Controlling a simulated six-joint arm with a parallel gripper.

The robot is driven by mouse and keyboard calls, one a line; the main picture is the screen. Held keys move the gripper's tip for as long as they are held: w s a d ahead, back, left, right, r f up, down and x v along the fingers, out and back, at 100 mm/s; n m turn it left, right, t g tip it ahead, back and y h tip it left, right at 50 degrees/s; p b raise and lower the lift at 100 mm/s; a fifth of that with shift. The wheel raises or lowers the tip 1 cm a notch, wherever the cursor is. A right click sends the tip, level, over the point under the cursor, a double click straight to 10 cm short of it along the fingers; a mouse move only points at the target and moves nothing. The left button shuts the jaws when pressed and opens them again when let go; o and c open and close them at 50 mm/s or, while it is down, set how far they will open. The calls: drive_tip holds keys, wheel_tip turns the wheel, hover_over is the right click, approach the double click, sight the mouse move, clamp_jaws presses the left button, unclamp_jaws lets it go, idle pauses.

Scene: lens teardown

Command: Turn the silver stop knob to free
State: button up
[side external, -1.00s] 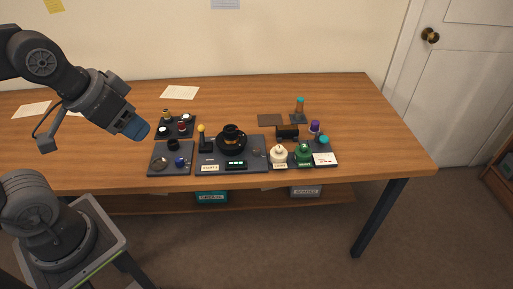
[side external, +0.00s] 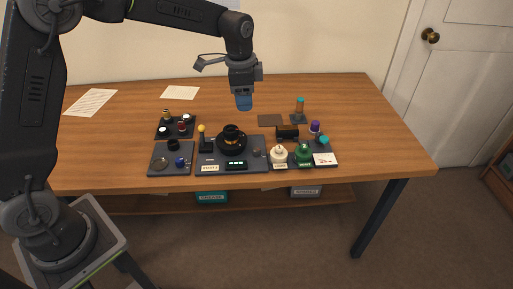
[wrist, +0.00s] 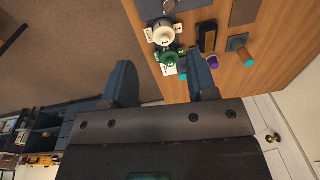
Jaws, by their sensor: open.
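A small grey knob (side external: 256,153), which looks like the silver stop knob, sits at the right of the dark plate (side external: 215,165), beside the black round lens piece (side external: 232,139). Its setting is too small to read. My gripper (side external: 244,106) points down above and behind the lens piece, well clear of it, and touches nothing. In the wrist view my gripper (wrist: 163,80) has its two blue fingers apart with nothing between them.
Trays with small parts (side external: 176,127) lie further left.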

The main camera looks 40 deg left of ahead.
drive_tip(key=m+g, duration=0.1)
drive_tip(key=m, duration=0.1)
hover_over(256, 148)
wheel_tip(256, 148, down, 7)
wheel_tip(256, 148, down, 14)
drive_tip(key=shift+d+r, duration=0.15)
drive_tip(key=shift+r, duration=0.05)
drive_tip(key=c, duration=0.9)
drive_tip(key=n, duration=0.4)
drive_tip(key=shift+n, duration=0.4)
drive_tip(key=shift+c, duration=0.2)
drive_tip(key=o, duration=0.9)
drive_tip(key=shift+o, duration=0.2)
